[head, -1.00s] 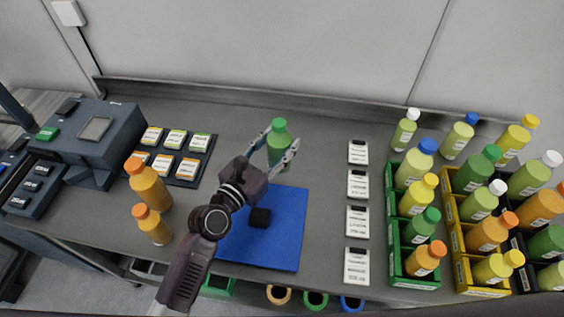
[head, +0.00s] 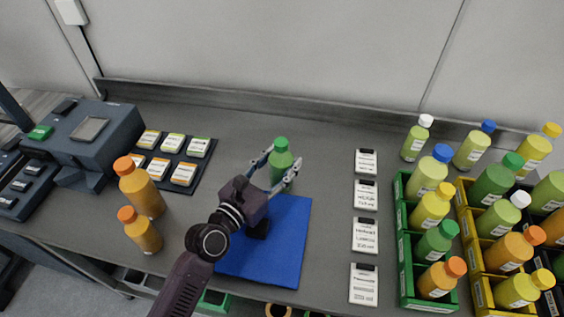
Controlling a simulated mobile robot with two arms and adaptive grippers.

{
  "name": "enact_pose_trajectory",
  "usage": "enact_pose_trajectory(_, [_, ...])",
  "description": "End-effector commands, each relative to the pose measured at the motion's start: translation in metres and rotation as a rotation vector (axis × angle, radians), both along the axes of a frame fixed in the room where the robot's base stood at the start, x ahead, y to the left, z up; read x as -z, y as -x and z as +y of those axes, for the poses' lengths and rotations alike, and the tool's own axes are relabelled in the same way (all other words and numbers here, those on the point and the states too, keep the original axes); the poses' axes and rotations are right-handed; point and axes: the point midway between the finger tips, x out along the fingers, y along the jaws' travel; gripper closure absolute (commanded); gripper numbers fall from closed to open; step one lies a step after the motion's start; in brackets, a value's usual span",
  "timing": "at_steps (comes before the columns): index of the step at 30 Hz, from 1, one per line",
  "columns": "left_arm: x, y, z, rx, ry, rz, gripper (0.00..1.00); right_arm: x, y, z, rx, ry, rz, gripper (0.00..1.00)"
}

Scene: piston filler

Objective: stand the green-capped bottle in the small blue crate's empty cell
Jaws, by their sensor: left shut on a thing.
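A green-capped bottle (head: 280,170) with green contents stands upright just behind the blue mat, in the middle of the head view. My left gripper (head: 282,164) is shut on it, with one finger on each side of its body. I cannot tell whether the bottle's base touches the table. No crate that is clearly blue shows; a dark crate (head: 543,278) is partly visible at the right edge, its colour hard to tell and its cells mostly hidden. My right gripper is not in view.
A green crate (head: 408,272) and a yellow crate (head: 482,296) hold several bottles at the right. Loose bottles stand behind them. White cards lie in a column left of the green crate. Two orange bottles (head: 142,190) stand at left. A blue mat (head: 290,245) lies centrally.

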Motion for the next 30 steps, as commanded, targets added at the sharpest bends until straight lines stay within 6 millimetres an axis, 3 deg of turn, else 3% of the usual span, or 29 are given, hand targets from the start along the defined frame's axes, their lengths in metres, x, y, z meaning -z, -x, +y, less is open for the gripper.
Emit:
enact_pose_trajectory(6, [0.002,0.0,0.0,-0.001,0.002,-0.002,0.94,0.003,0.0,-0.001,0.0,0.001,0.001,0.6])
enact_pose_trajectory(7, [0.003,0.0,0.0,0.0,0.0,0.0,0.52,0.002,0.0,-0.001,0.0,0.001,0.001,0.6])
enact_pose_trajectory(11, [0.003,0.0,0.0,0.0,0.0,0.0,0.38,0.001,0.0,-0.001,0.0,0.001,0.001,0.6])
enact_pose_trajectory(22, [-0.001,0.001,0.001,0.0,0.0,0.0,0.38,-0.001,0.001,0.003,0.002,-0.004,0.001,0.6])
enact_pose_trajectory(30, [0.001,0.039,0.026,0.0,-0.002,0.003,0.38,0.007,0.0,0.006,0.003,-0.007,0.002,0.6])
